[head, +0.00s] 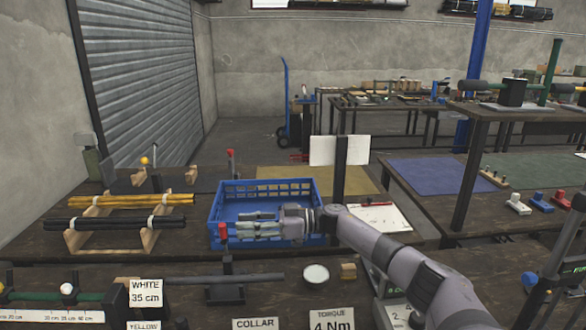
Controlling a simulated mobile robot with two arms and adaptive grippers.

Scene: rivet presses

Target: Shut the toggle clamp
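A toggle clamp (225,288) with a dark base stands on the front bench, and a grey rod runs through it. Its red-tipped handle (222,230) stands upright. My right gripper (234,227) reaches in from the right, with its fingers pointing left at the height of the red tip. The fingers look spread apart, with the red tip at or just beyond their ends. I cannot tell whether they touch it. A second red-tipped upright (231,160) stands farther back. My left gripper is not in view.
A blue crate (290,187) stands just behind my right gripper. Racks of yellow rods (120,199) and black rods (105,222) are at left. A round white dish (316,274) and a small wooden block (348,271) lie right of the clamp. A dark post (340,170) rises behind my arm.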

